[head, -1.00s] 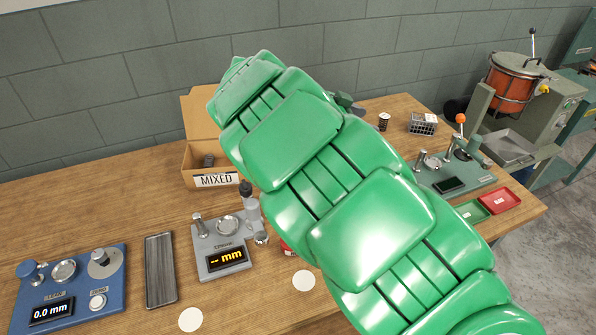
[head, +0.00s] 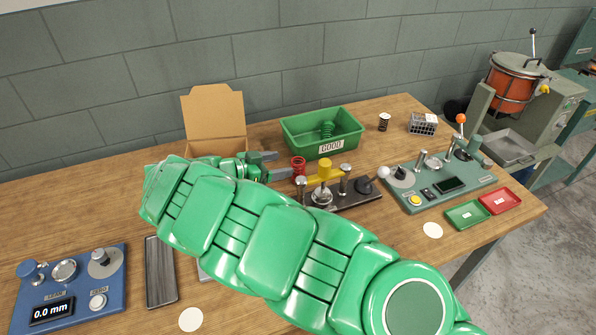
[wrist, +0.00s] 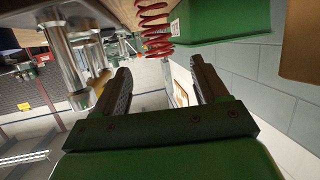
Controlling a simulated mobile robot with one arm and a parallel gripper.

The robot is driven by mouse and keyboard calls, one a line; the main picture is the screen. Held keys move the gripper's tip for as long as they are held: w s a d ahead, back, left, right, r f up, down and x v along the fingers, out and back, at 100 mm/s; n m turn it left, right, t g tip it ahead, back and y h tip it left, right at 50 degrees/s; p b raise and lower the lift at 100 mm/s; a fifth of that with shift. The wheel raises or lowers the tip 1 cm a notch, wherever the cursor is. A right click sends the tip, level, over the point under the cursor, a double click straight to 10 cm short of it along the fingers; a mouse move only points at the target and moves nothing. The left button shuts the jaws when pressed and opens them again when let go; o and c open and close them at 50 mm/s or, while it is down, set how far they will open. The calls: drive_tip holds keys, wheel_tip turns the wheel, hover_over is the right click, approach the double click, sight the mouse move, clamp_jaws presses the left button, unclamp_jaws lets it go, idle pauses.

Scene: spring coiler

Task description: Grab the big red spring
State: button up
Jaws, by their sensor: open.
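The big red spring (head: 298,168) stands upright on the table, just right of my gripper's fingertips in the head view. It also shows in the wrist view as a red coil (wrist: 155,28) at the top, horizontally between the two fingers. My gripper (head: 282,164) is open and empty; its fingers point right toward the spring. In the wrist view the gripper (wrist: 160,65) has its fingers spread, with the spring above and beyond the tips. I cannot tell whether a fingertip touches it.
A green GOOD bin (head: 357,135) holding a green spring (head: 327,130) stands behind the red spring. A cardboard box (head: 216,110) stands behind my gripper. A small dark spring (head: 383,122) stands farther right.

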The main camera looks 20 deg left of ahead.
sight(303, 161)
drive_tip(key=shift+x, duration=2.9)
drive_tip(key=shift+c, duration=0.2)
drive_tip(key=c, duration=1.2)
